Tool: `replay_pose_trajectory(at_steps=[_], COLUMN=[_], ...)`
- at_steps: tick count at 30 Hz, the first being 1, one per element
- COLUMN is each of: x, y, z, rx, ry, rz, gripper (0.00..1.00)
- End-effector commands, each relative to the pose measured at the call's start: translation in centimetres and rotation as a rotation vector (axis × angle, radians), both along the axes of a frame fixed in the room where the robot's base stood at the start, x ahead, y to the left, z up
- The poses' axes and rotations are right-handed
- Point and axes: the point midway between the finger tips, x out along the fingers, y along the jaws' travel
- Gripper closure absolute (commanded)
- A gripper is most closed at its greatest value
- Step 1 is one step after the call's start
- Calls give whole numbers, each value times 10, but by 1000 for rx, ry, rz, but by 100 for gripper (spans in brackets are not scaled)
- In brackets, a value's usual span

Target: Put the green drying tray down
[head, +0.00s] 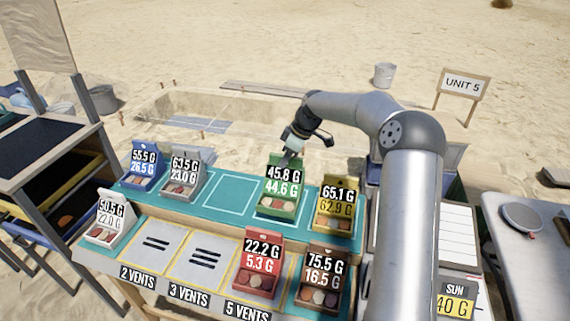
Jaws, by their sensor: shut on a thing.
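The green drying tray (277,213) shows in the head view at the middle of the teal upper shelf (232,195). It holds several small brownish pieces, and a sign over it reads 45.8 G and 44.6 G. My gripper (290,156) reaches down from the right and is shut on the top of the green tray's back, with the fingertips partly hidden by the sign. The tray looks upright. I cannot tell whether its base touches the shelf. An empty white-outlined space lies on the shelf to its left.
Blue (140,181) and grey (182,189) trays stand left on the upper shelf, and a yellow tray (337,225) stands close right of the green one. White (103,236), red (256,284) and brown (321,298) trays stand on the lower shelf, which has two bare line-marked spaces.

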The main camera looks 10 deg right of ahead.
Motion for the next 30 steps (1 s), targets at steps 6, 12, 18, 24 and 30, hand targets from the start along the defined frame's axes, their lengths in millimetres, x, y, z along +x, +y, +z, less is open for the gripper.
replay_pose_trajectory(at_steps=[6,12,18,24,30], x=[17,23,22,23,22], y=[0,0,0,0,0], z=[-18,-33,-56,-57,-60], rx=[1,1,0,-1,0], ry=[0,1,0,-2,-1], rz=[0,-1,0,-1,0], gripper=[100,100,100,100,63])
